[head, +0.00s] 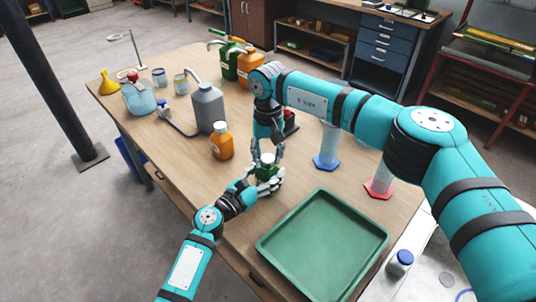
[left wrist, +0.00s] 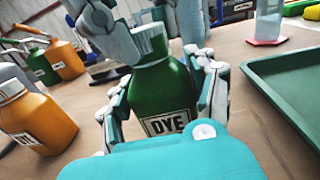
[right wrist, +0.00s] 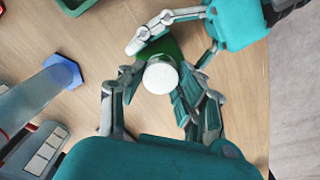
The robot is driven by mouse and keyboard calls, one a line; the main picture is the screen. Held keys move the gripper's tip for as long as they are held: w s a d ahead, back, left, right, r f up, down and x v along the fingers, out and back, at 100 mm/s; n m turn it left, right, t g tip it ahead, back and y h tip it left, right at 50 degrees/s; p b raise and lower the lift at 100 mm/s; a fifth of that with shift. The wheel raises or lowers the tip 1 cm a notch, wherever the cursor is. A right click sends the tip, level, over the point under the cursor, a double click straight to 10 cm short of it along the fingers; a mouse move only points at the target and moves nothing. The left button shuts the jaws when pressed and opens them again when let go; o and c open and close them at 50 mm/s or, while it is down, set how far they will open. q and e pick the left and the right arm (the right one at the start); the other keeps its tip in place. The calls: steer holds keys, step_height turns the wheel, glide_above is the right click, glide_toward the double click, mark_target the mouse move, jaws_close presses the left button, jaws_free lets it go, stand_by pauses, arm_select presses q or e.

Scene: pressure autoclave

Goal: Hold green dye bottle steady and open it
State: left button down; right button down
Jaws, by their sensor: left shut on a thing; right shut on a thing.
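The green dye bottle (head: 264,173) stands upright on the wooden table, left of the green tray. Its DYE label shows in the left wrist view (left wrist: 165,100). My left gripper (head: 264,184) is shut around the bottle's body, with a finger on each side. The white cap (right wrist: 161,77) sits on top of the bottle. My right gripper (head: 268,154) comes down from above and is shut on the cap; its fingers hide part of the cap in the left wrist view (left wrist: 148,40). Whether the cap has turned cannot be told.
The empty green tray (head: 322,248) lies at the front right. An orange bottle (head: 222,142) and a grey jug (head: 207,107) stand to the left. Cylinders with blue (head: 326,162) and red (head: 378,188) bases stand to the right.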

mark_target(268, 158)
steer(key=shift+r, duration=0.2)
steer(key=shift+r, duration=0.9)
steer(key=shift+r, duration=2)
arm_select(q)
steer(key=shift+c, duration=1.5)
jaws_free()
